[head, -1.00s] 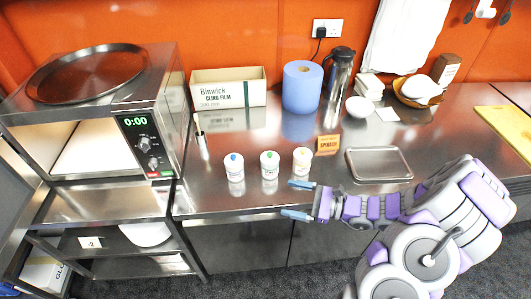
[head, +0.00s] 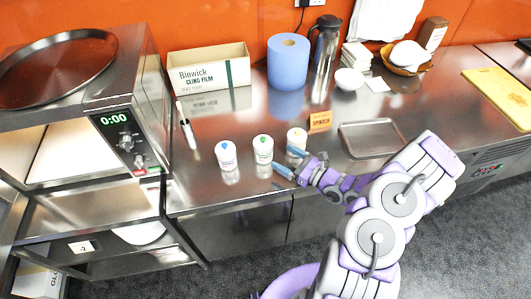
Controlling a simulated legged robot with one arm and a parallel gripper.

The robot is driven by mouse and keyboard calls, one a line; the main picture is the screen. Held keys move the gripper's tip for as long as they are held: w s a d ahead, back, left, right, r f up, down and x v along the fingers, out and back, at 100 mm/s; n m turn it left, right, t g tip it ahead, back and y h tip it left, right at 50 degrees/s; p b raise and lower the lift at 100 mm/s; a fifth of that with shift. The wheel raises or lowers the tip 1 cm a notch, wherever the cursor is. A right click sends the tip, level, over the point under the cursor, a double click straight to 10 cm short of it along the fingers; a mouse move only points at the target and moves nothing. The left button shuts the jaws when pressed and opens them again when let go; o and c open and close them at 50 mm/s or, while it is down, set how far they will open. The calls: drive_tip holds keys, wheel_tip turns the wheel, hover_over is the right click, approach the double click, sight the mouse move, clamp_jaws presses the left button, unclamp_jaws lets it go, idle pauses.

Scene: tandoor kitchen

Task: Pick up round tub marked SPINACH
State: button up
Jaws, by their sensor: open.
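Three small white round tubs stand in a row near the counter's front edge. One has a blue mark on its lid (head: 226,155), one a green mark (head: 263,149), and one an orange-yellow mark (head: 297,137). Their side print is too small to read. An orange card (head: 320,121) that seems to read SPINACH stands behind and right of the orange-marked tub. My gripper (head: 290,162) is open, its blue fingertips pointing left. It is in front of the orange-marked tub and right of the green-marked one. The upper finger overlaps the orange-marked tub's lower part; I cannot tell if they touch.
A metal tray (head: 345,139) lies right of the tubs. A cling film box (head: 207,76), blue paper roll (head: 288,62) and flask (head: 325,50) stand behind. A marker-like stick (head: 187,128) and a steel oven (head: 128,118) are left. Counter between tubs and box is clear.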

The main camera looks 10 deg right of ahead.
sight(263, 146)
drive_tip(key=x, duration=0.4)
drive_tip(key=shift+s+a+b, duration=0.15)
drive_tip(key=shift+a+b, duration=0.15)
drive_tip(key=shift+a, duration=0.3)
drive_tip(key=shift+w+d+b+x, duration=0.2)
drive_tip(key=shift+b+x, duration=0.2)
drive_tip(key=shift+x, duration=0.65)
drive_tip(key=shift+w+d+b+x, duration=0.15)
drive_tip(key=shift+b+x, duration=0.25)
drive_tip(key=shift+x, duration=0.7)
drive_tip(key=shift+w+a+r, duration=0.1)
drive_tip(key=shift+a+r, duration=0.15)
drive_tip(key=shift+a, duration=0.35)
drive_tip(key=shift+d, duration=0.5)
drive_tip(key=c, duration=0.6)
drive_tip(key=shift+a, duration=0.15)
drive_tip(key=c, duration=0.3)
drive_tip(key=shift+a, duration=0.15)
